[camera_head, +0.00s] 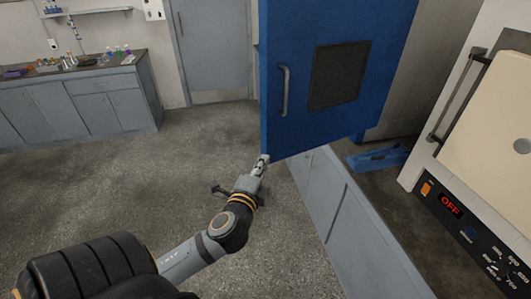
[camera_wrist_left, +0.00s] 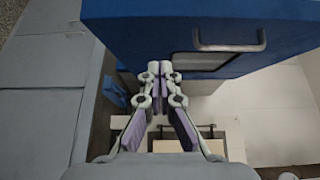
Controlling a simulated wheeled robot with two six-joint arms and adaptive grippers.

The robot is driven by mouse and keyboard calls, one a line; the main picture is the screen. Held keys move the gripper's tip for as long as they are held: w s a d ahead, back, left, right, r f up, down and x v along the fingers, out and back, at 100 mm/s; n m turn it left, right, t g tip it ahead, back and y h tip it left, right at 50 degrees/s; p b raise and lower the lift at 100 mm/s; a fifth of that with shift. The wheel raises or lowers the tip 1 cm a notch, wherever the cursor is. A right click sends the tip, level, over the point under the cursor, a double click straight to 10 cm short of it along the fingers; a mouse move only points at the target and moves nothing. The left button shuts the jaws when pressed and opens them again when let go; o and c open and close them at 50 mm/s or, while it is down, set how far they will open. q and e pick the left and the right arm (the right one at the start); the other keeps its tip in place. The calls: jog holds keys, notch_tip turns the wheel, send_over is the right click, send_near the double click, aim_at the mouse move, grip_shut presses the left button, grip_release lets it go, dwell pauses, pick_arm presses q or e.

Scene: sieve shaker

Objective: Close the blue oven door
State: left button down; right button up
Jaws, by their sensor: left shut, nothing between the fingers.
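The blue oven door (camera_head: 308,75) stands swung open in the head view, with a metal handle (camera_head: 284,92) and a dark window (camera_head: 338,75). My left gripper (camera_head: 263,161) is shut and empty at the door's lower left corner; I cannot tell whether it touches. In the left wrist view the shut fingers (camera_wrist_left: 166,68) lie in front of the door (camera_wrist_left: 140,35), below its handle (camera_wrist_left: 230,46). The oven body (camera_head: 420,70) is partly hidden behind the door. My right gripper is not in view.
Grey cabinets (camera_head: 325,200) run below the door. A white machine (camera_head: 470,150) with an "OFF" display stands at the right. A blue object (camera_head: 378,158) lies on the counter. A bench with bottles (camera_head: 75,70) is at the back left. The floor (camera_head: 130,190) at left is clear.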

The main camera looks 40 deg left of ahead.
pick_arm(q)
jog(key=s+r, duration=0.1)
jog(key=p, duration=0.3)
send_near(271, 127)
jog(key=w+d, duration=0.2)
jog(key=w, duration=0.2)
jog(key=a, duration=0.1)
jog(key=w+a+p, duration=0.1)
jog(key=a, duration=0.1)
jog(key=shift+w+a+f, duration=0.1)
jog(key=shift+w+a, duration=0.05)
jog(key=shift+a, duration=0.35)
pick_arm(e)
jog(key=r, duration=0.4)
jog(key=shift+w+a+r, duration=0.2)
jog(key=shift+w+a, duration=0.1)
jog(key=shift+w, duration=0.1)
pick_arm(q)
jog(key=shift+w, duration=0.15)
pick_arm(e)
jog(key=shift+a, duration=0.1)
